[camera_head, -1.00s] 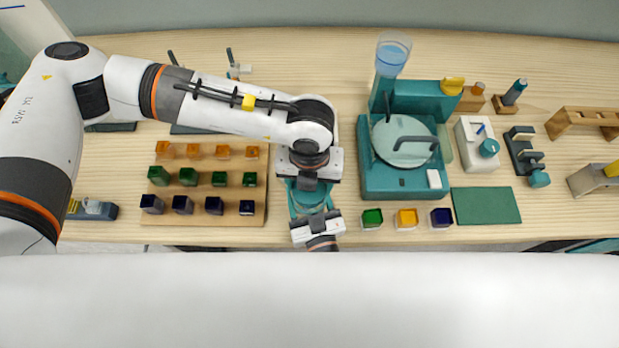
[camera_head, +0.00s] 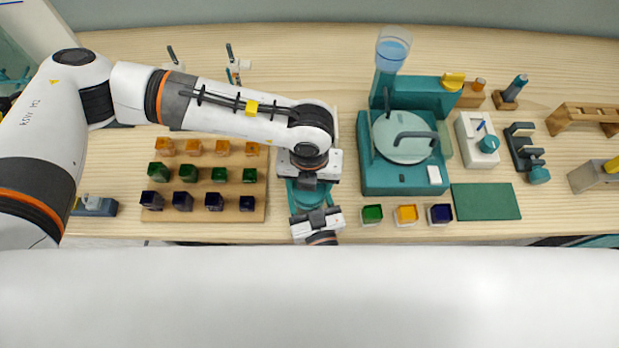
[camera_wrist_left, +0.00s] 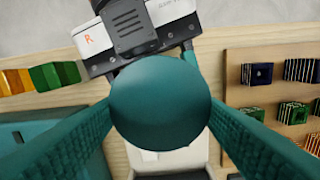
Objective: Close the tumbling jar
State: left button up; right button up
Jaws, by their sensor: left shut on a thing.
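My left gripper (camera_head: 309,186) is shut on a round teal lid (camera_wrist_left: 160,104), which fills the middle of the left wrist view between its two ribbed teal fingers. In the head view the teal lid and jar area (camera_head: 309,197) shows only partly, between my two grippers near the table's front edge. My right gripper (camera_head: 319,217) comes in from the front, close to the left one. It also shows just past the lid in the left wrist view (camera_wrist_left: 140,45). Its fingertips are mostly hidden. The jar body is hidden under the lid, so I cannot tell whether the lid is seated.
A wooden rack (camera_head: 205,188) with rows of orange, green and dark blue blocks stands at left. A teal machine (camera_head: 400,180) with a round lid stands close at right. Small green, yellow and blue pots (camera_head: 406,216) sit before it. A green mat (camera_head: 486,203) lies farther right.

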pick_arm(q)
jog(key=shift+f, duration=0.45)
pick_arm(e)
grip_shut()
pick_arm(q)
jog(key=m, duration=0.6)
jog(key=shift+d, duration=0.1)
jog(key=m, duration=0.4)
jog(key=shift+s+m, duration=0.1)
jog(key=shift+m, duration=0.2)
jog(key=m, duration=0.3)
jog(key=shift+d, duration=0.1)
jog(key=o, duration=0.9)
jog(key=shift+s, duration=0.15)
